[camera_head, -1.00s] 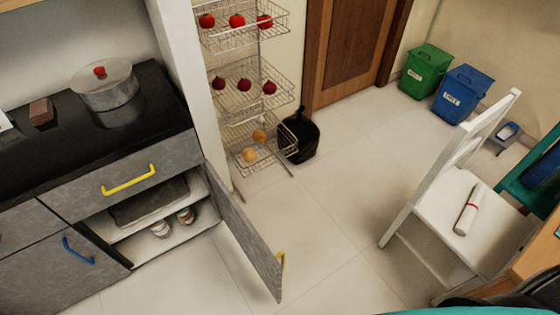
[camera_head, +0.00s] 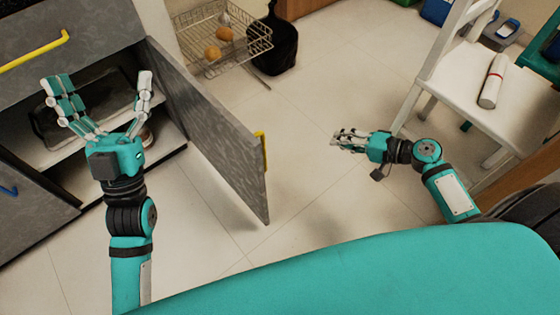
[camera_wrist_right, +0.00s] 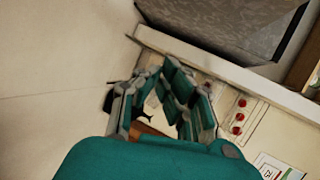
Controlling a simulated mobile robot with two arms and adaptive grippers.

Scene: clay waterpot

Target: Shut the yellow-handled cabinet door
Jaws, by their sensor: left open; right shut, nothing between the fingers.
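The grey cabinet door (camera_head: 205,125) stands open in the head view, swung out over the floor. Its yellow handle (camera_head: 262,150) is near the free edge. The cabinet opening (camera_head: 172,138) behind it shows a shelf and a dark tray. My left gripper (camera_head: 102,92) is open and empty, with its fingers spread in front of the opening, left of the door. My right gripper (camera_head: 342,138) is shut and empty, above the floor right of the door, apart from the handle. Its fingers also show in the right wrist view (camera_wrist_right: 170,85).
A drawer with a yellow handle (camera_head: 35,52) is above the opening. A blue handle (camera_head: 8,190) is at far left. A wire rack (camera_head: 215,45) and black bin (camera_head: 272,42) stand behind the door. A white chair (camera_head: 470,90) stands right of my right gripper. Floor between is clear.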

